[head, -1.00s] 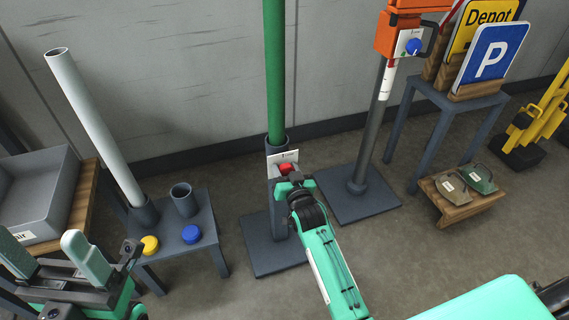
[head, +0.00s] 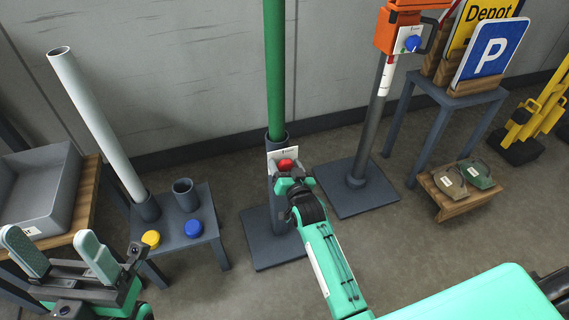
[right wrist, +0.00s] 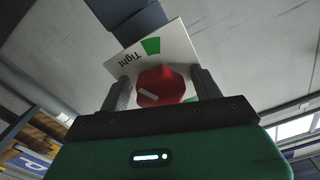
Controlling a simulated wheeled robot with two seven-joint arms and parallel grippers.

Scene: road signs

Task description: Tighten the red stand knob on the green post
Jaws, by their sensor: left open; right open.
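The green post (head: 274,70) stands upright in a dark grey stand (head: 279,215) in the middle of the head view. The red knob (head: 287,164) sits on a white plate (head: 273,158) on the stand's socket. In the right wrist view the red knob (right wrist: 161,86) lies between my right gripper's two fingers, with gaps at its sides. The plate (right wrist: 174,48) there reads "Tight" and has a green patch. A pale mark shows on the knob's face. My right gripper (head: 289,181) is open around the knob. My left gripper (head: 62,254) is open and empty at the lower left.
A grey table (head: 208,215) holds a white tube in a socket, a dark cup (head: 186,195), and yellow and blue caps. A grey bin (head: 40,190) is at the left. An orange lamp (head: 391,33) with a blue knob stands right of the post.

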